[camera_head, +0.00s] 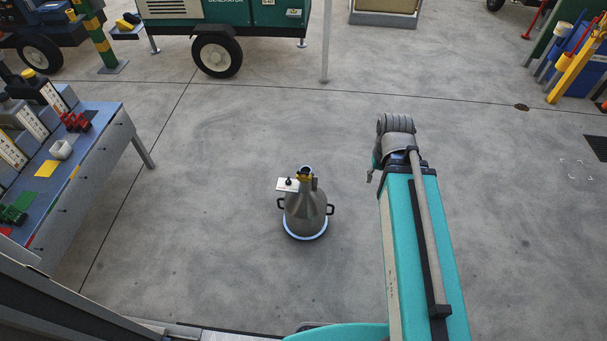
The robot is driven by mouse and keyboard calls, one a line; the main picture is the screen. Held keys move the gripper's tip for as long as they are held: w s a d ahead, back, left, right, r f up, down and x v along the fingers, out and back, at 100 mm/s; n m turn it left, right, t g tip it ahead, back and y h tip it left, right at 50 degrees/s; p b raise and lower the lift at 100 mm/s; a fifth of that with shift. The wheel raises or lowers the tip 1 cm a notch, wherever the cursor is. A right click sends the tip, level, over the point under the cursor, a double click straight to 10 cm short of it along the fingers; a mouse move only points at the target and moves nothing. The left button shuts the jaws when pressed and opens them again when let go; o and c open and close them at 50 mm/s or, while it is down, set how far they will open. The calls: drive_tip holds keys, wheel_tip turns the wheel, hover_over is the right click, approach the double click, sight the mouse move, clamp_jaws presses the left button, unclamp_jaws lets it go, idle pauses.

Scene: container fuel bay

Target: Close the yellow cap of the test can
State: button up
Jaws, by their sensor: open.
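The test can (306,212) stands upright on the concrete floor near the middle of the view. It is a grey metal vessel with a narrowing top, dark side handles and a pale ring around its base. A small yellow part, which looks like the yellow cap (304,177), shows at its neck beside a dark round shape. It is too small to tell how far the cap is open. A white plate with a dark knob sits at the neck's left. My teal arm reaches up the right side, apart from the can. My gripper cannot be made out.
A blue workbench (85,170) with red, green and yellow items stands at the left. A green wheeled generator (240,14) and a thin grey post (326,45) are at the back. Coloured tubes stand at the upper right. The floor around the can is clear.

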drive_tip(key=w+a+f+n+y+b, duration=0.2)
drive_tip(key=w+f+n+y+b, duration=0.3)
drive_tip(key=b, duration=1.1)
drive_tip(key=w+a+f+n+t+y+b, duration=0.1)
drive_tip(key=w+a+f+n+y+b, duration=0.2)
drive_tip(key=w+f+b, duration=0.8)
drive_tip(key=w+a+f+n+y+b, duration=0.3)
drive_tip(key=w+f+n+y+b, duration=0.4)
drive_tip(key=f+b, duration=0.9)
drive_tip(key=n+y+b, duration=0.1)
drive_tip(key=y+b, duration=0.1)
drive_tip(key=b, duration=0.5)
drive_tip(key=shift+w+a+t+y, duration=0.25)
drive_tip(key=shift+w+t+y, duration=0.05)
drive_tip(key=shift+w+t, duration=0.1)
drive_tip(key=shift+a, duration=0.1)
drive_tip(key=shift+w+a, duration=0.25)
drive_tip(key=shift+a, duration=2)
drive_tip(key=shift+w+a, duration=0.25)
drive_tip(key=shift+a, duration=2)
drive_tip(key=shift+w+a, duration=0.25)
drive_tip(key=shift+a, duration=2)
drive_tip(key=shift+f, duration=0.1)
clamp_jaws()
